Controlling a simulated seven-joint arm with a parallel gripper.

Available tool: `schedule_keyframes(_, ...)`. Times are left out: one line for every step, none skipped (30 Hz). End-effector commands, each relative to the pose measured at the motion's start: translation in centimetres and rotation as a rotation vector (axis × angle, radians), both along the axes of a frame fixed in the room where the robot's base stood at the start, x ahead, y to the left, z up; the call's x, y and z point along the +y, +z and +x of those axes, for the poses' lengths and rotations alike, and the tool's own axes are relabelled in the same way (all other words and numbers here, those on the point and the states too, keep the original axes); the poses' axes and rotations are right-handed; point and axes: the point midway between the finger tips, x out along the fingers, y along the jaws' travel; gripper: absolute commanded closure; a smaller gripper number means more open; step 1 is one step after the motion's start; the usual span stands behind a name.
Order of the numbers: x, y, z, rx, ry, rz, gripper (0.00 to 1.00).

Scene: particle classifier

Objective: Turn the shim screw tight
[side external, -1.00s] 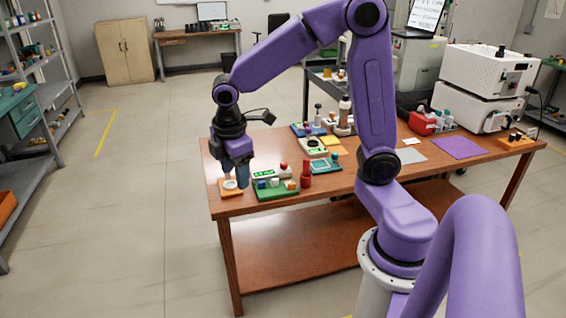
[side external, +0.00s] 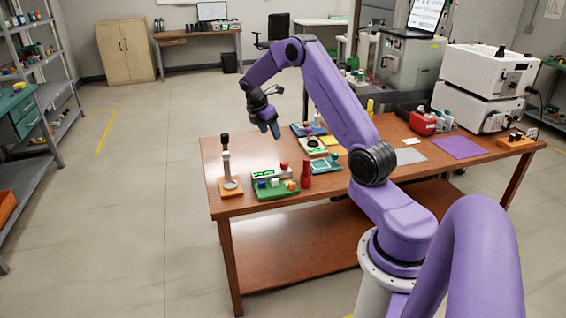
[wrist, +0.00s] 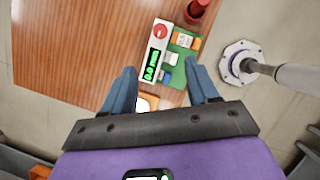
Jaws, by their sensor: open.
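A pale post with a dark cap (side external: 225,155) stands upright on an orange base (side external: 231,193) at the table's front left corner. I cannot tell for sure which part is the shim screw. My gripper (side external: 269,131) is open and empty, raised above the table, to the right of and higher than the post. In the wrist view my gripper (wrist: 160,68) shows its two blue fingers apart. A pale and orange piece, probably part of the orange base, shows between them (wrist: 147,103), partly hidden by the gripper body.
A green tray (side external: 275,192) with small blocks, a green-lit display box (side external: 268,173) and a red bottle (side external: 306,175) stand right of the post. More devices crowd the table's middle back. The table's left back surface is clear. A purple mat (side external: 459,147) lies far right.

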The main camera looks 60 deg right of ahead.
Motion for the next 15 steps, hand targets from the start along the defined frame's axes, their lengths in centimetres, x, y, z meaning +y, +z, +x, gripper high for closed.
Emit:
schedule_keyframes(-0.2,-0.3,-0.1,0.001,0.0,0.0,0.41)
schedule_keyframes(-0.3,-0.5,-0.1,0.001,0.0,0.0,0.41)
schedule_keyframes(-0.4,-0.9,-0.2,0.003,-0.001,0.001,0.41)
schedule_keyframes(-0.6,-1.3,-0.3,0.004,-0.002,0.001,0.41)
schedule_keyframes(-0.7,-1.7,-0.3,0.004,-0.002,0.001,0.41)
schedule_keyframes(-0.9,-2.3,-0.4,0.004,-0.002,0.001,0.41)
schedule_keyframes(-1.1,-2.8,-0.5,0.004,-0.002,0.001,0.41)
schedule_keyframes(-1.3,-3.3,-0.5,0.004,-0.002,0.001,0.41)
schedule_keyframes(-1.6,-4.0,-0.6,0.003,-0.002,0.001,0.41)
schedule_keyframes(-1.8,-4.5,-0.7,0.004,-0.003,0.001,0.41)
schedule_keyframes(-2.0,-5.0,-0.8,0.002,-0.003,0.002,0.41)
schedule_keyframes(-2.2,-5.7,-0.9,0.004,-0.003,0.002,0.41)
schedule_keyframes(-2.4,-6.2,-0.9,0.003,-0.002,0.002,0.41)
schedule_keyframes(-2.7,-6.8,-1.0,0.003,-0.002,0.002,0.41)
schedule_keyframes(-2.9,-7.5,-1.1,0.003,-0.002,0.002,0.41)
